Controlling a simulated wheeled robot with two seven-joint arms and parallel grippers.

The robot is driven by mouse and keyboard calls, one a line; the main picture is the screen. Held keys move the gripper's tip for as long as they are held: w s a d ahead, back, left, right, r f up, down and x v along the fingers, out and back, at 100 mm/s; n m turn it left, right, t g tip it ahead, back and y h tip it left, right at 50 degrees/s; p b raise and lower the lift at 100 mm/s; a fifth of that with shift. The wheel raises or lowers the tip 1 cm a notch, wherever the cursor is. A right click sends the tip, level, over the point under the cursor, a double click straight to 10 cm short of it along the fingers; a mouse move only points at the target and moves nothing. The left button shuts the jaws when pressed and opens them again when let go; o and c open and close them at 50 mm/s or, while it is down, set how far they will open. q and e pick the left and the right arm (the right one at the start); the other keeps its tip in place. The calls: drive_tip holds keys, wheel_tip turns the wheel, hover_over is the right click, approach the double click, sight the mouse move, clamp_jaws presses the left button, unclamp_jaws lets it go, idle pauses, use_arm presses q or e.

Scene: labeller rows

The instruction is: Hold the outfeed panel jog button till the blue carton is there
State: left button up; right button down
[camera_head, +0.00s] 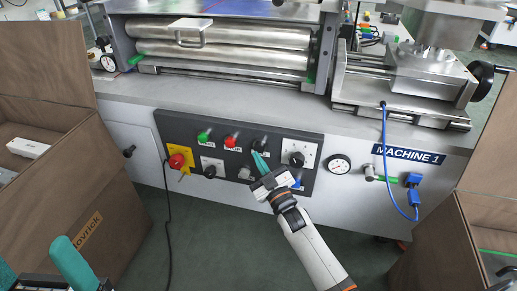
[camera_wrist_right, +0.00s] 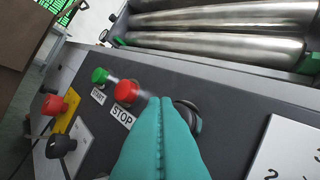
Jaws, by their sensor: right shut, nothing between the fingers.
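A dark control panel (camera_head: 222,165) is on the front of the machine. My right gripper (camera_head: 259,158) is shut and empty, its teal fingertips just below a black round button (camera_head: 258,144). In the right wrist view the fingertips (camera_wrist_right: 162,102) cover part of this black button (camera_wrist_right: 190,117); I cannot tell whether they touch it. Its label is hidden. Green START (camera_wrist_right: 100,75) and red STOP (camera_wrist_right: 127,92) buttons are beside it. My left gripper (camera_head: 38,268) is at the lower left, its teal fingers apart. I cannot make out a blue carton; a flat blue patch (camera_head: 225,6) shows at the top edge.
A red knob on a yellow plate (camera_head: 178,161) is at the panel's left. Steel rollers (camera_head: 225,52) lie above. Brown boxes stand left (camera_head: 85,215) and right (camera_head: 440,250).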

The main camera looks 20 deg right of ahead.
drive_tip(key=shift+s+a+p, duration=0.65)
drive_tip(key=shift+s+a, duration=0.1)
drive_tip(key=shift+s, duration=0.3)
drive_tip(key=shift+s+a+p, duration=0.6)
drive_tip(key=shift+s+a, duration=0.1)
drive_tip(key=shift+s, duration=0.3)
